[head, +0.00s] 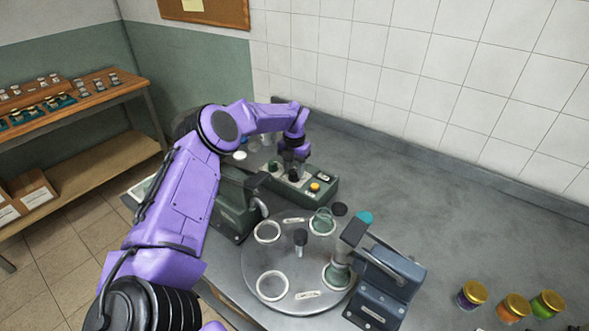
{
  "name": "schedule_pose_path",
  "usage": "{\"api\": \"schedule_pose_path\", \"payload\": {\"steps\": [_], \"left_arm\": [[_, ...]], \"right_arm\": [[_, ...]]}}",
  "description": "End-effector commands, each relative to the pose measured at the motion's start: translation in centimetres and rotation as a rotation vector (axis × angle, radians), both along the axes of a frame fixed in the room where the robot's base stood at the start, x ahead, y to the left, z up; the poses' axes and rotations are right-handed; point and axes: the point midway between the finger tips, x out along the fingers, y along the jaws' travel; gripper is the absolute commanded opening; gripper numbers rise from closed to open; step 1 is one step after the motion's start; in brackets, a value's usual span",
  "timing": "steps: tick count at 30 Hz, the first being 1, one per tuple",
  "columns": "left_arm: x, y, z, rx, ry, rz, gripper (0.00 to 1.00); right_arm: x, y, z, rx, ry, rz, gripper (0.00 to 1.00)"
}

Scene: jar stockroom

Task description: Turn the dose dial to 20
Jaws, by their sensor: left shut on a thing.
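My left arm reaches in from the left, and its gripper (293,167) points down over the dark green control box (329,190) behind the turntable. The gripper is shut on the dose dial (293,177), a small dark knob on the box top. The fingers hide most of the dial, and I cannot read its setting or any marks. My right gripper is not in view.
An orange button (315,187) sits beside the dial. A round turntable (300,262) with white rings and a glass jar (322,222) is in front. A blue-grey machine (388,275) stands right of it.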

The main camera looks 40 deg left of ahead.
Motion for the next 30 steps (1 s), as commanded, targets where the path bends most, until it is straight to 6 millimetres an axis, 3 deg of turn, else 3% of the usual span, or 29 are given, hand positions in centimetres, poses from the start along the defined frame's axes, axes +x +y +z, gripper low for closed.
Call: {"api": "schedule_pose_path", "payload": {"steps": [8, 21, 30], "left_arm": [[0.1, 0.1, -0.4, 0.003, -0.003, 0.070, 0.09], [0.1, 0.0, -0.6, 0.000, -0.004, 0.399, 0.09], [0.1, 0.0, -0.3, 0.001, -0.004, 0.593, 0.09]], "right_arm": [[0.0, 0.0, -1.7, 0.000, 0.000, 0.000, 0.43], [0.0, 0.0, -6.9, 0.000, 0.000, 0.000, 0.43], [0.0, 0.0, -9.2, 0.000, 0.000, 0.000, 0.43]]}}
